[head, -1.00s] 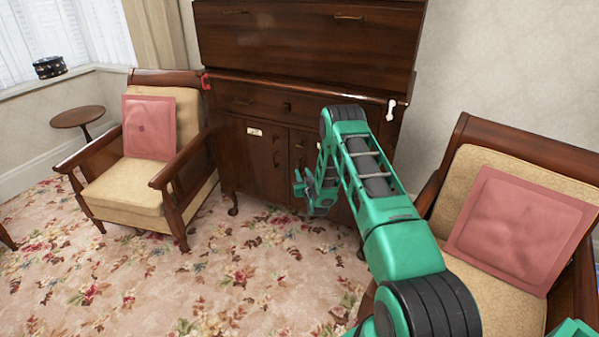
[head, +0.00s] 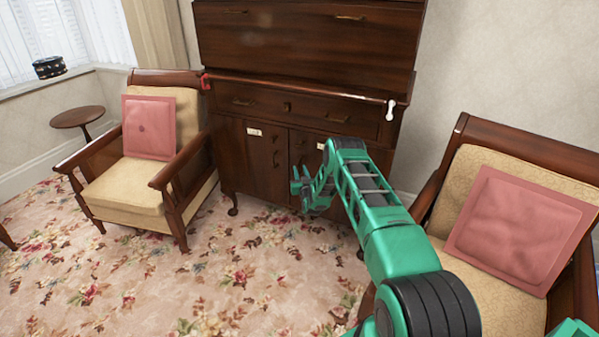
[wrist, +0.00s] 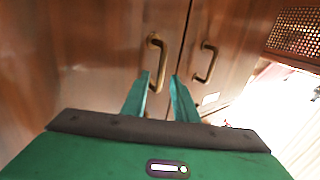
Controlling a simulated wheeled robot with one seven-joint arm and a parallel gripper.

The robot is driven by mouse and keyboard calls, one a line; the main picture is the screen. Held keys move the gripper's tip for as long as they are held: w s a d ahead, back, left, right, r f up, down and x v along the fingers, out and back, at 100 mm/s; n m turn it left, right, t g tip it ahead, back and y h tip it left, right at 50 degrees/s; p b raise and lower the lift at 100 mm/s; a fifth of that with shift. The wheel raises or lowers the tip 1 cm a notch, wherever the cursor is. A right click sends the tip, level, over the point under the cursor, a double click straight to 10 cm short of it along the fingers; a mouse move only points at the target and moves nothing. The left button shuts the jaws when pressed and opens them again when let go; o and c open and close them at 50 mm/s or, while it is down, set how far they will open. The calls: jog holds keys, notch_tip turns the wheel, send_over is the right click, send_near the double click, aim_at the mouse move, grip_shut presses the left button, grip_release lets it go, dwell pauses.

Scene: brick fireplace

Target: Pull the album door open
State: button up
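A dark wooden cabinet has two lower doors, a left door (head: 248,165) and a right door (head: 308,150), both shut. Each carries a small white label: the left label (head: 254,132) and the right label (head: 320,146). I cannot read which says album. My green gripper (head: 302,187) is in front of the right door's lower part in the head view. A second brass handle (wrist: 207,62) is on the neighbouring door, across the seam.
An armchair (head: 130,205) with a pink cushion stands left of the cabinet. Another armchair (head: 470,190) stands close to my arm on the right. A round side table (head: 77,117) is at the far left. The floral carpet (head: 235,265) before the cabinet is clear.

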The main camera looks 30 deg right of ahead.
jog(key=shift+x, duration=0.9)
grip_shut()
jog(key=shift+a, duration=0.1)
dwell(0.7)
